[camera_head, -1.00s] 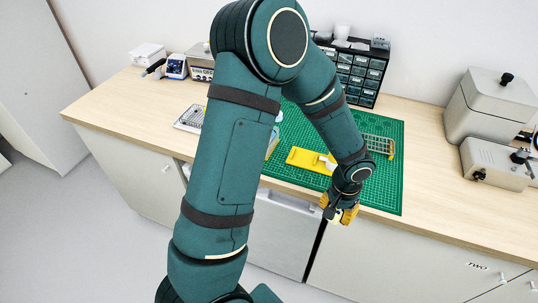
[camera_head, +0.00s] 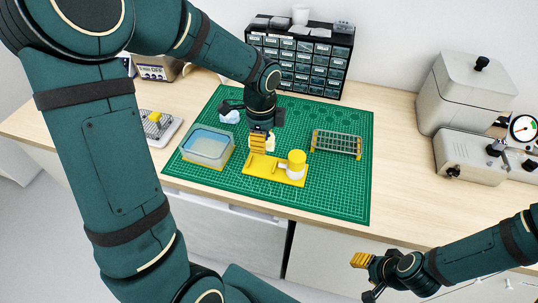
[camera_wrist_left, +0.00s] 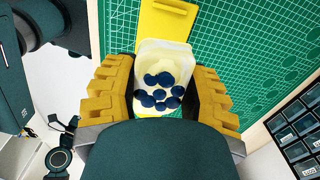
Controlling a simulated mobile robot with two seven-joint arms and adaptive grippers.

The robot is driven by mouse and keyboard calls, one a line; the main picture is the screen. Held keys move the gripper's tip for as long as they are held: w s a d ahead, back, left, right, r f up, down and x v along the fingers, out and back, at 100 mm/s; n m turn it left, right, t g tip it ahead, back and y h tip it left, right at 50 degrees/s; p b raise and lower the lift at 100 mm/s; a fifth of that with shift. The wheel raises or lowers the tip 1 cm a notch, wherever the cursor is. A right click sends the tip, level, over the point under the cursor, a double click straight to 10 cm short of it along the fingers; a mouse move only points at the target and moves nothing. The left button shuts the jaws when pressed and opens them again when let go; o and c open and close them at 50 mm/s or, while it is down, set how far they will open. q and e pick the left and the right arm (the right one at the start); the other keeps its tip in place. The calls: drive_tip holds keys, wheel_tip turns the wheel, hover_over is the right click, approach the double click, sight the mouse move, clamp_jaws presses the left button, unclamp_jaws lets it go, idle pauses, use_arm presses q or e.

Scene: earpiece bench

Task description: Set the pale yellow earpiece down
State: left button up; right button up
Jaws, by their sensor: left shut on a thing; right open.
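My left gripper (camera_head: 258,143) points down over the green mat, just behind the left end of the yellow stand (camera_head: 262,169). It is shut on a pale, cream-coloured piece, which I take as the pale yellow earpiece (camera_wrist_left: 165,62). In the left wrist view the piece sits between the two yellow fingers and shows several dark blue round spots. In the head view only a small pale bit (camera_head: 271,141) shows beside the fingers. I cannot tell whether its underside touches anything. My right gripper (camera_head: 364,276) is open and empty, in front of the bench edge.
A white cylinder with a yellow top (camera_head: 296,158) stands at the stand's right end. A clear tub of bluish liquid (camera_head: 207,147) is left of the stand. A wire rack (camera_head: 337,143) is to the right. A drawer cabinet (camera_head: 300,62) stands behind. The mat's front right (camera_head: 335,195) is clear.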

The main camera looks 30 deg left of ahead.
sight(262, 165)
use_arm(q)
drive_tip(key=shift+w+a+r+m, duration=0.15)
drive_tip(key=shift+w+r+m, duration=0.05)
drive_tip(key=shift+m, duration=0.1)
drive_tip(key=shift+f, duration=0.2)
wheel_tip(262, 165, down, 9)
drive_tip(key=shift+f+b, duration=0.2)
drive_tip(key=shift+b, duration=0.9)
drive_tip(key=shift+f, duration=0.1)
drive_tip(key=o, duration=1.2)
